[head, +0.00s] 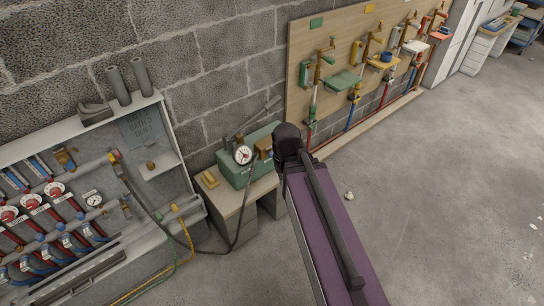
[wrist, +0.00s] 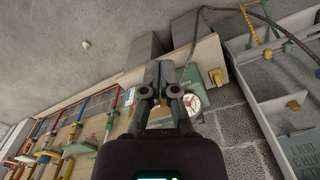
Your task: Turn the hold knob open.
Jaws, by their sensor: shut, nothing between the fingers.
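A green pump box (head: 250,160) with a round white gauge (head: 243,154) stands on a small bench against the block wall. A brass-coloured part (head: 263,148) sits at the box's right side, close to the end of my arm. I cannot tell whether it is the hold knob, and no label for the knob is readable. In the wrist view my gripper (wrist: 160,72) is shut and empty in front of the green box (wrist: 188,78). The gauge (wrist: 193,102) shows just right of the fingers. The fingers and wrist hide part of the box.
A yellow block (head: 210,180) lies on the bench (head: 235,195) left of the box. A dark hose (head: 236,235) runs from the grey pipe rack (head: 165,140). A wooden board (head: 300,60) with coloured pipes stands right. The floor (head: 440,180) at right is mostly clear.

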